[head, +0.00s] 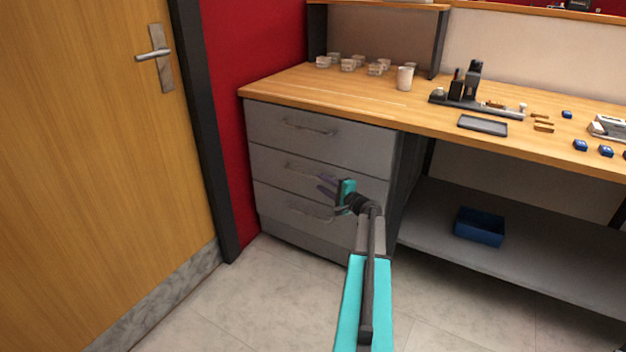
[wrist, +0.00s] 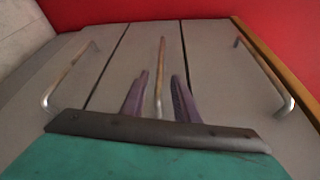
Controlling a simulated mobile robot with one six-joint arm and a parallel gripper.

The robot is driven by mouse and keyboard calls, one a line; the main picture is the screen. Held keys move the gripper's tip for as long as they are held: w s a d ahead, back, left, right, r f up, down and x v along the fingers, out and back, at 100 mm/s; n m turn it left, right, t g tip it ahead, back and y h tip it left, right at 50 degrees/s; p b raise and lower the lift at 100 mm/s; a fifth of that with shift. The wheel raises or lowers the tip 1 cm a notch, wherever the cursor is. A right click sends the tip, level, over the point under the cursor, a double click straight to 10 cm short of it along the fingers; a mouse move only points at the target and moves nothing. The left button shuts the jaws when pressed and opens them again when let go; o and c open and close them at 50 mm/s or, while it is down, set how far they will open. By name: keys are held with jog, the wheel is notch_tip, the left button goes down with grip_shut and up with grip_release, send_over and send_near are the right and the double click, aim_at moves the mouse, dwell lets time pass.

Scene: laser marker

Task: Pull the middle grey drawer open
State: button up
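The grey drawer unit stands under the left end of the workbench, with its drawers stacked. The middle grey drawer (head: 270,168) looks closed; its bar handle (head: 296,167) is partly hidden by my gripper (head: 326,184). In the wrist view the drawers appear turned sideways, with the middle handle (wrist: 162,52) at the centre. The two purple fingers of my gripper (wrist: 160,78) are apart, one on each side of this handle in the picture. The bar shows between them with gaps. I cannot tell how deep the fingertips reach around it.
The top drawer's handle (head: 308,129) and the lower drawer's handle (head: 310,210) lie above and below. A wooden door (head: 90,180) and red wall (head: 245,60) are at left. A blue bin (head: 479,227) sits on the low shelf (head: 540,260). The floor (head: 240,310) in front looks clear.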

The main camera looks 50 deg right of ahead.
aim_at(313, 177)
jog(key=shift+w+d+f+b, duration=0.1)
jog(key=shift+w+d, duration=0.05)
jog(key=shift+w, duration=1)
jog(key=shift+w+d+f+b, duration=0.1)
jog(key=shift+w+d, duration=0.1)
jog(key=shift+w, duration=0.9)
jog(key=shift+w+d+f+b, duration=0.1)
jog(key=shift+w+d, duration=0.05)
jog(key=shift+w, duration=1)
jog(key=shift+c, duration=0.4)
grip_shut()
